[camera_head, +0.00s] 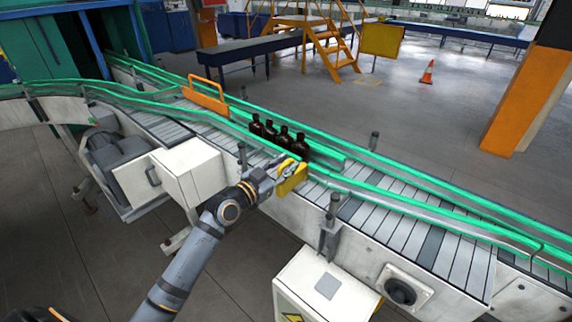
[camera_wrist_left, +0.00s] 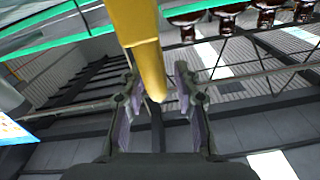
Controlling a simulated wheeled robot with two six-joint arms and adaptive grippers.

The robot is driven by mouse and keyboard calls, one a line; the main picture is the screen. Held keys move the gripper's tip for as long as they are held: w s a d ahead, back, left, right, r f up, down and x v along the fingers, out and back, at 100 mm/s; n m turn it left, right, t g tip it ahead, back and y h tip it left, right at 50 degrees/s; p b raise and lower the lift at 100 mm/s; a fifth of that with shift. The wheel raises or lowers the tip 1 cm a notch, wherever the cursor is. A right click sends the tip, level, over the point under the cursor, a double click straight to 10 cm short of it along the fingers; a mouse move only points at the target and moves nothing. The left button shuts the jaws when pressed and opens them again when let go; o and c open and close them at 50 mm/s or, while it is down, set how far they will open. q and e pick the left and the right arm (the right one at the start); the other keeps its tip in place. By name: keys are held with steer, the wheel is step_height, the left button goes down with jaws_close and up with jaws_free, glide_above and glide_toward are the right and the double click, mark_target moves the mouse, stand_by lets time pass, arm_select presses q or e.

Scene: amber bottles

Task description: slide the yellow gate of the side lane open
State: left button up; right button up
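The yellow gate (camera_head: 291,180) is at the near rail of the conveyor, just in front of the bottles. My left gripper (camera_head: 284,170) is at the gate, its fingers partly hidden in the head view. In the left wrist view, a yellow bar of the gate (camera_wrist_left: 143,45) comes down between the two fingers (camera_wrist_left: 157,105). The fingers are apart, with gaps visible beside the bar; contact is not clear. Several dark amber bottles (camera_head: 283,138) stand in a row on the conveyor behind the gate. My right gripper is not in view.
Green guide rails (camera_head: 400,203) run along the slatted conveyor (camera_head: 400,228). An orange gate-like frame (camera_head: 207,96) stands farther up the line. A motor housing (camera_head: 122,160) and white boxes (camera_head: 190,172) stand on the near side. A post (camera_head: 331,225) rises right of my gripper.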

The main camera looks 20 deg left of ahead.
arm_select(q)
steer(key=shift+d+r, duration=0.1)
steer(key=shift+r, duration=0.15)
step_height(320, 180, up, 10)
steer(key=shift+f, duration=0.2)
stand_by(0.5)
